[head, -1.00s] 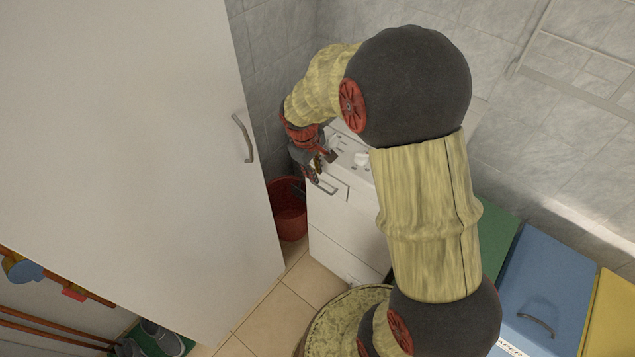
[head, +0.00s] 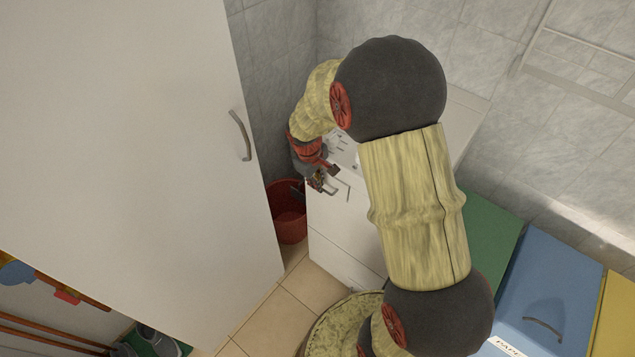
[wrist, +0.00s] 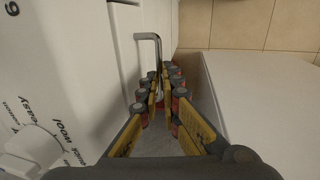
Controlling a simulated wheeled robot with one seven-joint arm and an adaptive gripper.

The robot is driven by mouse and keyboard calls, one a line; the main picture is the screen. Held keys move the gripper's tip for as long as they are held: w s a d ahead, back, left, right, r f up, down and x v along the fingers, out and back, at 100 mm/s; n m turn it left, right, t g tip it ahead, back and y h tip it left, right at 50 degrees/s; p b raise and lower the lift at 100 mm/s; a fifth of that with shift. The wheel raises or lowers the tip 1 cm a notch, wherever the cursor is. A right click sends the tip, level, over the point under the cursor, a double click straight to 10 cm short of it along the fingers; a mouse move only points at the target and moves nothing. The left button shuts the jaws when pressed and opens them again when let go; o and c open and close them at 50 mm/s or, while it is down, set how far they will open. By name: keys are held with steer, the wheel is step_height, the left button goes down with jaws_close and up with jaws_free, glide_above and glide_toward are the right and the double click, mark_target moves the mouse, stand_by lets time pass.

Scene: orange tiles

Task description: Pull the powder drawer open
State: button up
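The powder drawer (head: 327,188) is at the top left of the front of a white washing machine (head: 342,262). Its angular metal handle (head: 347,187) stands out from the front. In the wrist view the handle (wrist: 148,37) runs down toward the gap between my fingertips. My gripper (head: 322,181) is at the handle; its fingers (wrist: 163,78) are close together at the tips around the bar's lower part. Whether they grip it is hidden. I cannot tell whether the drawer is out at all.
A tall white cabinet (head: 130,150) with a handle stands close on the left. A red bucket (head: 290,222) is on the floor between it and the machine. Green (head: 492,245) and blue (head: 550,285) bins stand to the right. A wall is behind.

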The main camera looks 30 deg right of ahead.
steer(key=shift+s, duration=0.1)
jaws_close()
stand_by(0.4)
steer(key=s+a, duration=0.3)
steer(key=a, duration=0.5)
steer(key=shift+p, duration=0.45)
steer(key=shift+o, duration=0.5)
jaws_free()
steer(key=shift+f, duration=0.1)
steer(key=shift+o, duration=1)
steer(key=shift+d, duration=0.1)
steer(key=shift+w, duration=0.1)
step_height(320, 180, up, 12)
steer(key=a, duration=0.2)
steer(key=shift+s, duration=0.35)
steer(key=shift+a, duration=0.1)
